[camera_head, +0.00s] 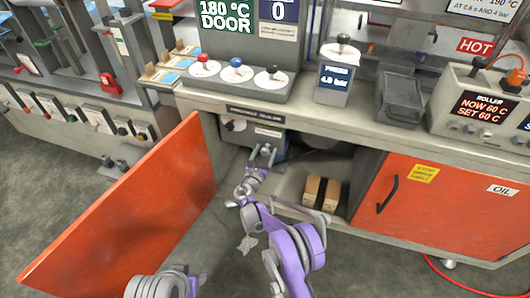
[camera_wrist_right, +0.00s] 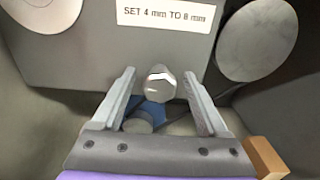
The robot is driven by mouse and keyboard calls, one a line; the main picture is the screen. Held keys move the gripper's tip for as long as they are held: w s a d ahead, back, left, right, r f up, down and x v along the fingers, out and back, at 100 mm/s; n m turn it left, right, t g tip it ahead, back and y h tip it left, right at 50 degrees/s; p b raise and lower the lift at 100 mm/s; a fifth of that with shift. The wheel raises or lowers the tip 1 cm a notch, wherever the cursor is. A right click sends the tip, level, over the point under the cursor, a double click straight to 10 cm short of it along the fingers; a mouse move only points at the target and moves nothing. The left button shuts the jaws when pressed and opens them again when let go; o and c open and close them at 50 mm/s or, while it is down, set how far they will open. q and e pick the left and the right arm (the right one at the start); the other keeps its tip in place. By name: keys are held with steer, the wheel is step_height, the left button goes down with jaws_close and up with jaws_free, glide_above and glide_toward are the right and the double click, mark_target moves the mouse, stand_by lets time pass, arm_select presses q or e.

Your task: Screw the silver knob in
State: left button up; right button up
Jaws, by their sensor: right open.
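The silver knob (camera_wrist_right: 158,84) is a small faceted metal piece in the right wrist view, in front of a grey panel labelled "SET 4 mm TO 8 mm". My right gripper (camera_wrist_right: 158,76) is open, with one finger on each side of the knob and gaps visible between. In the head view the right gripper (camera_head: 263,151) reaches into the open cabinet below the counter, at the front of a grey unit (camera_head: 266,133). There the knob cannot be made out. My left gripper is out of view; only part of my left arm shows at the bottom.
An open orange door (camera_head: 130,215) stands left of my right arm. A closed orange door (camera_head: 440,208) is to the right. The counter edge (camera_head: 300,117) runs above the gripper. A blue part (camera_wrist_right: 150,110) lies behind the fingers.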

jaws_close()
steer(key=shift+m, duration=0.3)
steer(key=m+b, duration=0.1)
steer(key=m, duration=0.2)
steer(key=m+b, duration=0.1)
steer(key=m, duration=0.4)
steer(key=m+b, duration=0.1)
steer(key=m, duration=0.3)
steer(key=shift+m, duration=0.3)
steer(key=m, duration=0.4)
steer(key=shift+f+m+b, duration=0.1)
steer(key=shift+m+b, duration=0.2)
steer(key=shift+b, duration=0.1)
stand_by(0.3)
